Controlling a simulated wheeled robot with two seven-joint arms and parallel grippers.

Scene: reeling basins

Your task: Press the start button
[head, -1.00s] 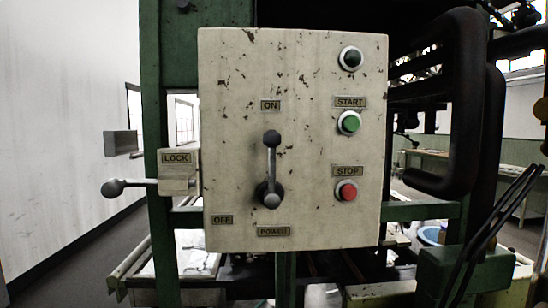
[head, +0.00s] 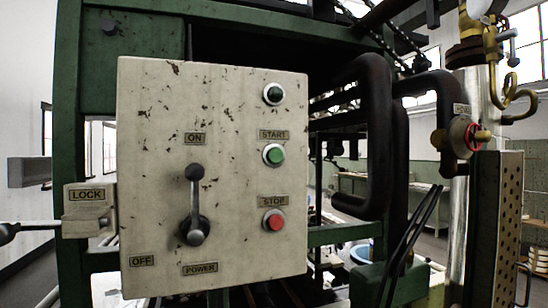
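The green start button (head: 274,155) sits in a pale ring on the worn cream control panel (head: 150,120), under a START label (head: 273,135). The red stop button (head: 274,221) is below it, under a STOP label (head: 273,201). A dark green round lamp or button (head: 273,94) is above. The power lever (head: 195,205) points up toward the ON label (head: 194,139). Neither of my grippers shows in the head view.
A LOCK block (head: 88,210) with a ball-ended handle (head: 22,228) sticks out left of the panel. Thick black pipes (head: 376,140) bulge out to its right. Farther right are a red valve wheel (head: 476,137) and a perforated metal guard (head: 510,220).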

